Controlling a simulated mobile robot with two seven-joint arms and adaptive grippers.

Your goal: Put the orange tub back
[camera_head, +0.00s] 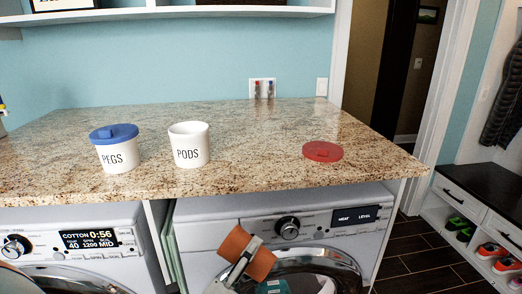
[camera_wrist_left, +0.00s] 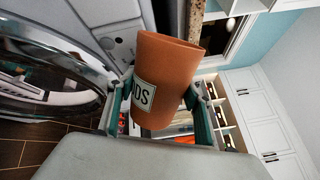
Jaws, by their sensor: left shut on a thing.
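The orange tub (camera_head: 238,243) is tilted in front of the right-hand machine, below the counter edge. My left gripper (camera_head: 247,258) is shut on it and holds it in the air. In the left wrist view the orange tub (camera_wrist_left: 168,72) sits between the two fingers of the left gripper (camera_wrist_left: 158,112). It carries a pale label whose visible letters end in "DS"; the rest of the label is hidden. My right gripper is not in view.
On the granite counter (camera_head: 250,165) stand a white PEGS tub (camera_head: 118,157) with a blue lid and an open white PODS tub (camera_head: 190,148). A red lid (camera_head: 323,151) lies to the right. Counter between PODS tub and red lid is clear. A shelf (camera_head: 180,13) hangs above.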

